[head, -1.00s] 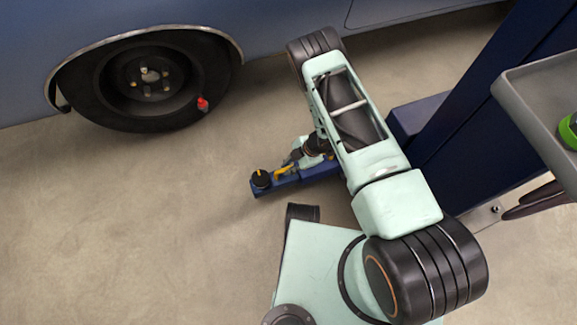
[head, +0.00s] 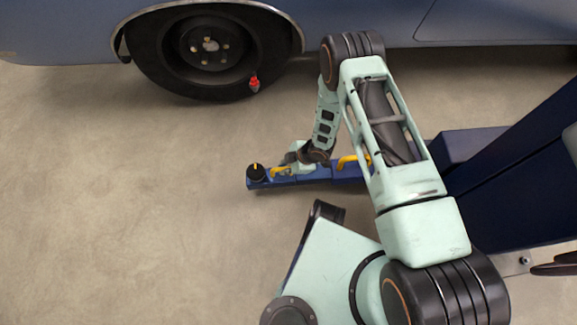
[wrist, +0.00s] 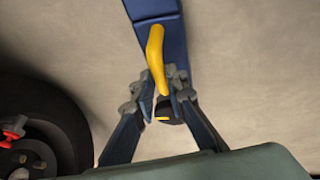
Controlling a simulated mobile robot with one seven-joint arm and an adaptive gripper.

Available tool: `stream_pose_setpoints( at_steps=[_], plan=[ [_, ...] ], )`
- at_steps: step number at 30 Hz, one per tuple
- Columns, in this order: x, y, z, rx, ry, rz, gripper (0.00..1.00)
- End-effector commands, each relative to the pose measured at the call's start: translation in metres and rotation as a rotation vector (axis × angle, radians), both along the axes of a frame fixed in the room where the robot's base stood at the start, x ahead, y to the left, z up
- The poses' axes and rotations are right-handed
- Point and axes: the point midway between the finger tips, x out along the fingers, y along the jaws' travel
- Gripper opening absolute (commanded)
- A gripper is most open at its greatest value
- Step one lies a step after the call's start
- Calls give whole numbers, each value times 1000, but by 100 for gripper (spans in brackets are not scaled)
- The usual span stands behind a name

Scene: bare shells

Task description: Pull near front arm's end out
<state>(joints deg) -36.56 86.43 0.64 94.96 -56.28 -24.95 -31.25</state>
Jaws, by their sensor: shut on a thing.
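The blue lift arm (head: 316,174) runs left from the post and has a round black pad (head: 256,172) at its free end. A yellow handle (head: 281,171) stands on its end section; it shows large in the wrist view (wrist: 156,55). My gripper (head: 290,160) is at this handle, just short of the pad. In the wrist view its two fingers (wrist: 168,98) close around the handle's lower part. The exact contact is partly hidden by the fingers. A second yellow handle (head: 350,161) shows farther along the arm, partly behind my own arm.
The dark blue lift post (head: 520,190) and its base block (head: 470,147) stand at the right. A blue car (head: 340,14) with a black wheel (head: 205,50) is at the back; a red item (head: 254,83) hangs by the wheel. The concrete floor (head: 110,200) to the left is clear.

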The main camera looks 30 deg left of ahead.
Motion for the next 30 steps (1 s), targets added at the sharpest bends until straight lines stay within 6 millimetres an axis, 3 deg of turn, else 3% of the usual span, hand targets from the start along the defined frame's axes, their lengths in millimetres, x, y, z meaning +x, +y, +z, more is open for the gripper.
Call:
stream_pose_setpoints(
  at_steps=[2, 3, 7, 19, 30],
  plan=[
    [-4, 5, 1, 9, 6, 4, 0],
    [-4, 5, 1, 9, 6, 4, 16],
    [-3, 4, 1, 8, 4, 4, 30],
    [0, 0, 7, 6, 1, 1, 30],
    [2, -26, 62, 6, 2, 0, 30]
  ],
)
